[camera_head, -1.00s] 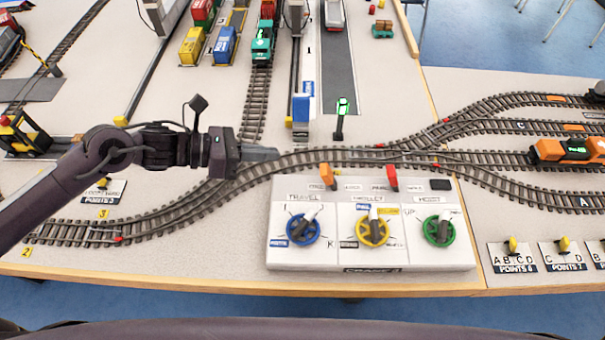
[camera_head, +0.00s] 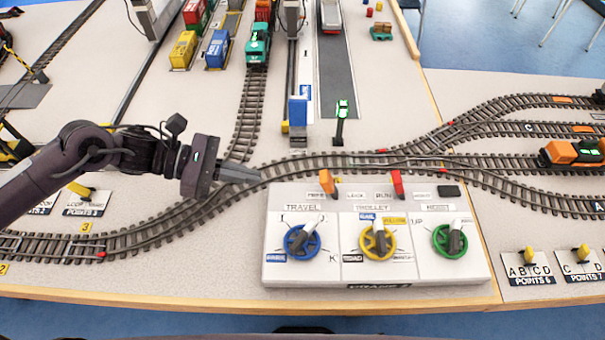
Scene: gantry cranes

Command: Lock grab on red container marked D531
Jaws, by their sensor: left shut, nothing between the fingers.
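The crane control panel (camera_head: 375,275) stands at the front of the table. It has a blue travel wheel (camera_head: 302,242), a yellow trolley wheel (camera_head: 377,242) and a green hoist wheel (camera_head: 450,239). An orange lever (camera_head: 327,183) near a LOCK label and a red lever (camera_head: 397,183) stand along its back edge. My left gripper (camera_head: 258,177) is shut and empty, over the track just left of the orange lever and apart from it. A red container (camera_head: 196,14) is at the top edge, partly cut off; its marking is unreadable. The grab is not visible. My right gripper is out of view.
Yellow (camera_head: 184,50) and blue (camera_head: 218,49) containers stand at the back left. A teal locomotive (camera_head: 258,48) is on the track beside them. An orange locomotive (camera_head: 573,152) is at right.

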